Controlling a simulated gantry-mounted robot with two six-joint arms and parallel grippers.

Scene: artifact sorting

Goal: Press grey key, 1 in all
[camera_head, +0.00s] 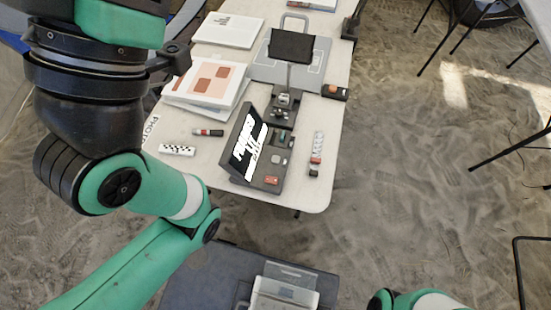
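A dark console (238,165) with a slanted panel of white lettering stands near the front end of the white table. Several small keys sit on its right side. One looks grey (276,159), and a red key (271,180) is nearest the front. The keys are small, so their colours are hard to tell apart, and whether any is pressed cannot be seen. My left arm rises large on the left, with no fingertips visible. Only a green-and-white part of my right arm shows at the bottom right edge. Neither gripper can be seen, and nothing of mine touches the console.
A scale-like striped stick (317,148) lies right of the console. A checkered bar (177,150) and a marker (208,132) lie to its left. Books (207,84) and a grey case (268,72) lie farther back.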

